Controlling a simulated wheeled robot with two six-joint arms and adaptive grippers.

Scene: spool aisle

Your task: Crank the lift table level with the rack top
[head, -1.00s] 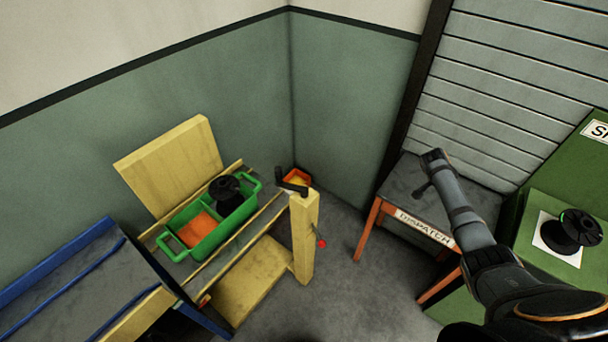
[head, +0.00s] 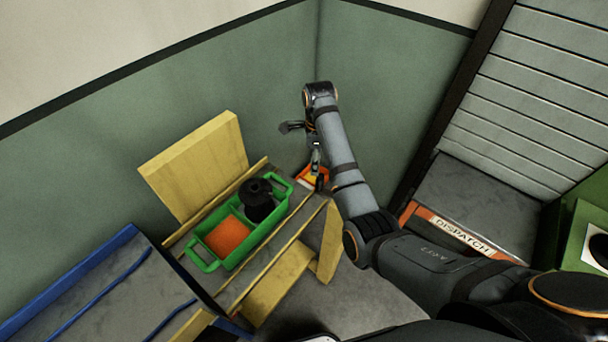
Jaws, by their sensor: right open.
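The yellow lift table (head: 262,292) stands at the centre left, with a tall back board and a yellow corner post (head: 330,246). A green tray (head: 268,232) on it holds an orange block (head: 226,236) and a black spool (head: 258,198). My right gripper (head: 317,168) is open and points down over the top of the post. The crank there is mostly hidden by my arm; I cannot tell whether the gripper touches it. A blue-edged grey surface (head: 130,285), perhaps the rack top, is at the lower left. My left gripper is not in view.
A table marked DISPATCH (head: 462,232) stands at the right by the shutter (head: 535,90). A green cabinet (head: 590,225) is at the right edge. Grey floor is free below the post.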

